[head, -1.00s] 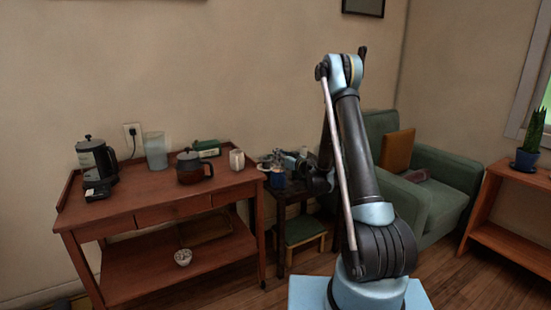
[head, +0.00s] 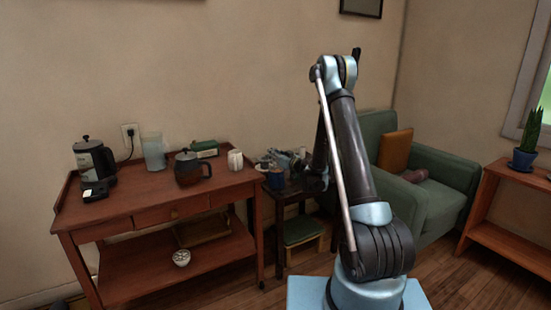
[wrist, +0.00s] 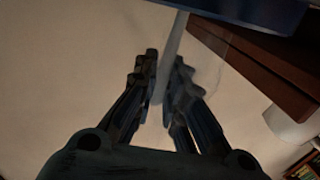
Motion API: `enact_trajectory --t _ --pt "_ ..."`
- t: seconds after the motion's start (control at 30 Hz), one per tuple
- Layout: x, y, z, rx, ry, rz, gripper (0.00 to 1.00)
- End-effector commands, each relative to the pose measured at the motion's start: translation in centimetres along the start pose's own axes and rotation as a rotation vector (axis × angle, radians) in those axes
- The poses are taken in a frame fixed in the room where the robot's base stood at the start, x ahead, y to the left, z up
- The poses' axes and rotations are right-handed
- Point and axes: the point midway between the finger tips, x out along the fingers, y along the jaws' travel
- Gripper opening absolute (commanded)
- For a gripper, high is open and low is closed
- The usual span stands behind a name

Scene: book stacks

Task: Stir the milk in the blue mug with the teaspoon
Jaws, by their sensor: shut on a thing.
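The blue mug (head: 277,180) stands on the small dark side table (head: 299,190), right of the wooden cart. My gripper (head: 272,156) is just above the mug in the head view, small and partly merged with it. In the wrist view, my gripper (wrist: 164,72) is shut on the pale grey teaspoon (wrist: 172,45), held between the fingertips. The spoon runs up to the dark blue mug (wrist: 250,12) at the top edge. I cannot tell whether its tip is inside the mug. The milk is hidden in both views.
A green armchair (head: 440,190) stands right of the side table. My arm blocks part of the view.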

Motion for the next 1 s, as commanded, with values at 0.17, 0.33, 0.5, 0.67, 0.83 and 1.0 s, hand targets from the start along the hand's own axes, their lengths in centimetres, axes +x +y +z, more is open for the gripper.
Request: enact_trajectory --t 0.17,0.33,0.5,0.67,0.83,1.0 --pt "-0.9 -0.4 0.0 0.0 0.0 0.001 0.0" --pt "-1.2 -0.5 0.0 0.0 0.0 0.001 0.0" --pt "-1.2 -0.5 0.0 0.0 0.0 0.001 0.0" --pt "-1.1 -0.5 -0.4 0.0 0.0 0.001 0.0" --pt "-0.9 -0.5 -1.5 0.0 0.0 0.001 0.0" --pt "-0.7 -0.5 -2.5 0.0 0.0 0.001 0.0"
